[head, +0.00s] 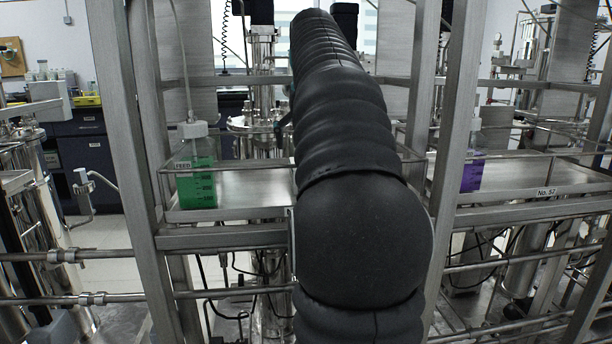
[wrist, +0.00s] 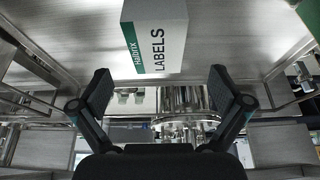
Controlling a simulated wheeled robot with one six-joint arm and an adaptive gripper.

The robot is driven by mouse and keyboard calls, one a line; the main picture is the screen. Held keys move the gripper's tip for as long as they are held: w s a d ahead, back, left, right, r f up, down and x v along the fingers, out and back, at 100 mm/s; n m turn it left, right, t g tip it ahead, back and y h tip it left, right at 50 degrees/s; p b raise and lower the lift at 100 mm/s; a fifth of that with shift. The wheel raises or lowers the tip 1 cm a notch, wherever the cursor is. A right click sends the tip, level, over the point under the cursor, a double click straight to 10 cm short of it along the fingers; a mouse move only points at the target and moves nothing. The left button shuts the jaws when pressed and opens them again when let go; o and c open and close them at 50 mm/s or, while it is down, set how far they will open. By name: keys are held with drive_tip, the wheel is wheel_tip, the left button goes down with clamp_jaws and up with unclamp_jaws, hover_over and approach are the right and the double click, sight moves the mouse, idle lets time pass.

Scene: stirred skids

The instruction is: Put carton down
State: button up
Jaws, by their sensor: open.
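The carton (wrist: 157,38) is a white box with a green band lettered "Halbrix" and the word "LABELS". It shows at the top middle of the wrist view, cut off by the upper edge, against a grey metal shelf surface (wrist: 225,40). My gripper (wrist: 163,88) is open, its two dark fingers spread wide to either side of and below the carton in the picture. The fingers do not touch it and nothing is between the fingertips. In the head view my black arm hides the gripper and the carton.
In the head view a bottle of green liquid marked "FEED" (head: 196,178) stands on the railed steel shelf (head: 245,188) left of my arm. A bottle of purple liquid (head: 472,172) stands on the right shelf. Upright steel posts (head: 128,130) flank my arm closely.

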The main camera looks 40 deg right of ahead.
drive_tip(key=x, duration=0.3)
drive_tip(key=b+x, duration=0.1)
drive_tip(key=x, duration=0.1)
drive_tip(key=shift+s+d+f, duration=0.1)
drive_tip(key=shift+s+f, duration=0.15)
drive_tip(key=shift+w+d+f, duration=0.15)
drive_tip(key=shift+w+f, duration=0.1)
drive_tip(key=shift+f, duration=0.4)
drive_tip(key=c, duration=1.4)
drive_tip(key=shift+r, duration=0.1)
wheel_tip(320, 180, up, 12)
drive_tip(key=p, duration=0.1)
drive_tip(key=s+a+b, duration=0.1)
drive_tip(key=s+a, duration=0.2)
drive_tip(key=s, duration=0.2)
drive_tip(key=s+a+b, duration=0.1)
drive_tip(key=s+a, duration=0.2)
drive_tip(key=s, duration=0.2)
drive_tip(key=s+a+b, duration=0.1)
drive_tip(key=s+a, duration=0.2)
drive_tip(key=s, duration=0.2)
drive_tip(key=shift+s+a+b, duration=0.15)
drive_tip(key=shift+a+b, duration=0.1)
drive_tip(key=shift+b, duration=0.15)
